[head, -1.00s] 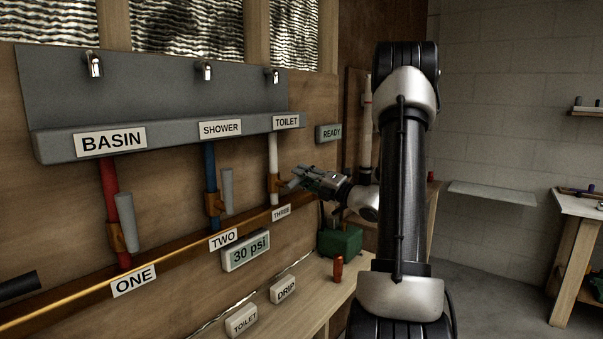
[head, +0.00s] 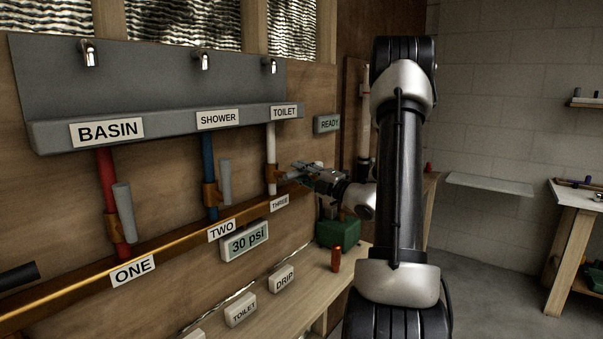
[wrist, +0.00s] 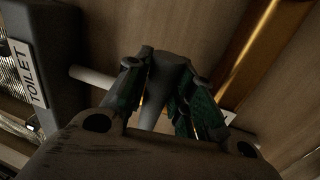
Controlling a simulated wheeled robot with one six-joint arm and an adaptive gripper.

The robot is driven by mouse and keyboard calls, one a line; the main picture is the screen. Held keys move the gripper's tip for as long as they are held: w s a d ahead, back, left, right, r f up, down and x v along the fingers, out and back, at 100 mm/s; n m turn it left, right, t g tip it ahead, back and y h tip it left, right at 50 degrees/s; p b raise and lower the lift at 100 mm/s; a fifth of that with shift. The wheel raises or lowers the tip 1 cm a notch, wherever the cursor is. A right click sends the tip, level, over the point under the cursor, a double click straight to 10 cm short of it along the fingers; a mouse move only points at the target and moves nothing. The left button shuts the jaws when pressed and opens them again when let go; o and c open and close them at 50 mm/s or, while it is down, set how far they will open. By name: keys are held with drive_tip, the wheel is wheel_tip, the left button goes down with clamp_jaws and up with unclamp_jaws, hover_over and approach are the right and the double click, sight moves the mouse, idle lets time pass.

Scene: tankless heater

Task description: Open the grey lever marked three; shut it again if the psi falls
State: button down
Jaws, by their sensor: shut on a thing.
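The grey lever marked three is on the white pipe (head: 271,150) under the TOILET sign (head: 285,112). In the wrist view the grey lever (wrist: 170,72) stands between the fingers of my gripper (wrist: 172,95), which is shut on it. In the head view my gripper (head: 290,173) is at the white pipe's valve, above the THREE label (head: 279,203), and mostly hides the lever. The gauge (head: 245,242) reads 30 psi.
Lever one (head: 124,212) on the red pipe and lever two (head: 225,182) on the blue pipe stand to the left, near upright. A READY sign (head: 328,123) is on the wall. A green box (head: 338,232) and an orange cylinder (head: 336,259) are below my gripper.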

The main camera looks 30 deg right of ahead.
drive_tip(key=c, duration=1.2)
unclamp_jaws()
drive_tip(key=shift+f, duration=0.1)
drive_tip(key=v, duration=1.2)
drive_tip(key=shift+s, duration=0.1)
